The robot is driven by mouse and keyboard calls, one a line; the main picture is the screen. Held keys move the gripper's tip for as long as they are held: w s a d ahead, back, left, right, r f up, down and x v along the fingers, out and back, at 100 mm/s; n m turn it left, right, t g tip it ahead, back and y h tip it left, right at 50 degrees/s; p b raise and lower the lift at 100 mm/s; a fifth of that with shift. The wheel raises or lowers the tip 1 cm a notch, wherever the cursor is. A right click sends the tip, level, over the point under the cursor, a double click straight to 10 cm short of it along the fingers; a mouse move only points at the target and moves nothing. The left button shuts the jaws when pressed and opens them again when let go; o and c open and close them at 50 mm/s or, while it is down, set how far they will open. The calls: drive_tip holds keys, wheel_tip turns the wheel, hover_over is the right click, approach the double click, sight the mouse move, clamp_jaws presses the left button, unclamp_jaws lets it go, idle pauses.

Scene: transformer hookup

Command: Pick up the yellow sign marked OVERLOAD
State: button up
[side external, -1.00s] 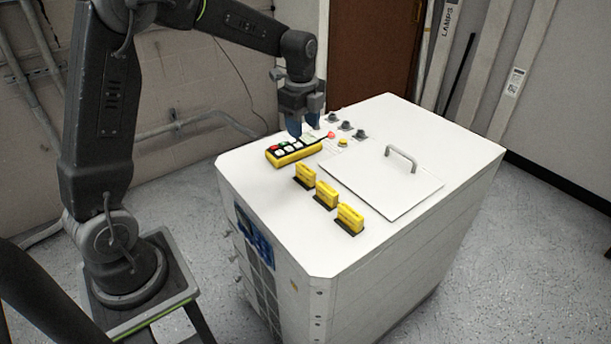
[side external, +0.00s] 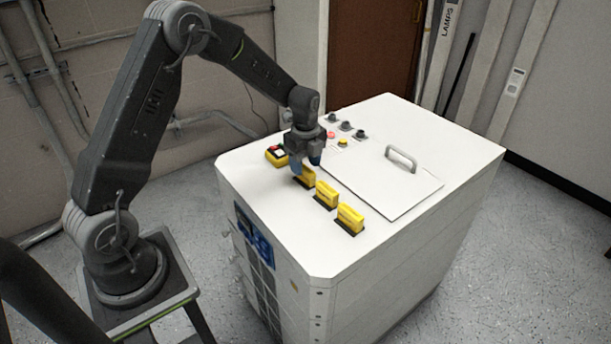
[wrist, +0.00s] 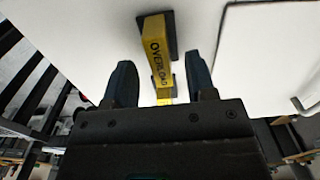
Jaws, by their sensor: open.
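The yellow sign marked OVERLOAD (wrist: 159,55) stands in a dark base on the white cabinet top. In the wrist view it lies between and ahead of my two blue fingertips, its lettering readable. My gripper (wrist: 162,85) is open, one finger on each side of the sign's line, with nothing held. In the side view my gripper (side external: 306,168) is over the rearmost yellow sign (side external: 307,179) of a row of three, partly covering it. Whether a finger touches the sign cannot be told.
Two more yellow signs (side external: 327,194) (side external: 349,219) stand in dark bases nearer the front. A white panel with a grey handle (side external: 401,158) lies to the right. A yellow button box (side external: 275,156) is partly hidden behind my gripper. Knobs and buttons (side external: 343,142) sit at the back.

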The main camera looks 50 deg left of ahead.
sight(305, 168)
drive_tip(key=shift+f, duration=1.9)
drive_tip(key=c, duration=0.6)
drive_tip(key=shift+r, duration=0.15)
